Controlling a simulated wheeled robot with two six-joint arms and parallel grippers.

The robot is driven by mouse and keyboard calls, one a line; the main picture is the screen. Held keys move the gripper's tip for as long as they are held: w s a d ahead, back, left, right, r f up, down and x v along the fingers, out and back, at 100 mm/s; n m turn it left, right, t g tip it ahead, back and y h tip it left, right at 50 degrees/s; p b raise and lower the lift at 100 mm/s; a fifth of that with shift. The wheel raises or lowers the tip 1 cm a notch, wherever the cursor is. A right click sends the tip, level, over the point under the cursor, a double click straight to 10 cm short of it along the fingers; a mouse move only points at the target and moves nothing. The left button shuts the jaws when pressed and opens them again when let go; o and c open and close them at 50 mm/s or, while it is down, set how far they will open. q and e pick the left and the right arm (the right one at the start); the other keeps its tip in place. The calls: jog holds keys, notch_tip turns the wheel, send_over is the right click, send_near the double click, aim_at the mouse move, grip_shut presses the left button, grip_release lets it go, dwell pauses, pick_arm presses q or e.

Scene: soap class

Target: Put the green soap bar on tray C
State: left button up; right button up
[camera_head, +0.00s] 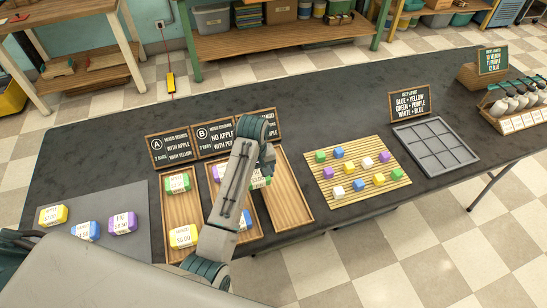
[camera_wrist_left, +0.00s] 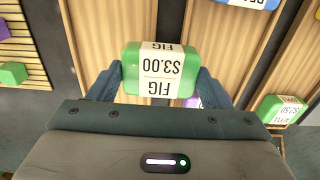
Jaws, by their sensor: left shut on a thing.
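The green soap bar (camera_wrist_left: 135,75) has a white label reading FIG $3.00. It is held between both fingers of my left gripper (camera_head: 262,177), which is shut on it. In the head view, the bar (camera_head: 258,183) shows only in part beside my arm, above the area where trays B and C meet. Tray C (camera_head: 284,198) is the rightmost wooden tray and its visible surface is bare. Its sign is partly hidden by my arm. My right gripper is not in view.
Tray A (camera_head: 180,212) holds a green bar (camera_head: 177,183) and a yellow bar (camera_head: 183,236). Tray B has a purple bar (camera_head: 219,172) and a blue bar (camera_head: 245,220), partly hidden. A slatted mat (camera_head: 322,190) with coloured cubes lies right of tray C.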

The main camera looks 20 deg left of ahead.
pick_arm(q)
jog(key=w, duration=0.4)
jog(key=shift+w+d+f+p, duration=0.1)
jog(key=shift+w+p, duration=0.15)
jog(key=shift+p, duration=0.05)
jog(key=w, duration=0.4)
jog(key=w+f, duration=0.1)
jog(key=shift+w+d+p, duration=0.2)
jog(key=shift+w+p, duration=0.2)
jog(key=shift+w, duration=0.25)
jog(key=shift+w+f, duration=0.1)
jog(key=shift+w, duration=0.25)
notch_tip(320, 180, down, 3)
jog(key=shift+f+p, duration=0.1)
jog(key=shift+p, duration=0.55)
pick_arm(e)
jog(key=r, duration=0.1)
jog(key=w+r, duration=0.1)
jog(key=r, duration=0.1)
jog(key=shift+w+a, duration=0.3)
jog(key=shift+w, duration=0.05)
pick_arm(q)
jog(key=shift+f, duration=0.15)
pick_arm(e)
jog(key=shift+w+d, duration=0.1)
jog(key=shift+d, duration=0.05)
pick_arm(q)
jog(key=o, duration=1.1)
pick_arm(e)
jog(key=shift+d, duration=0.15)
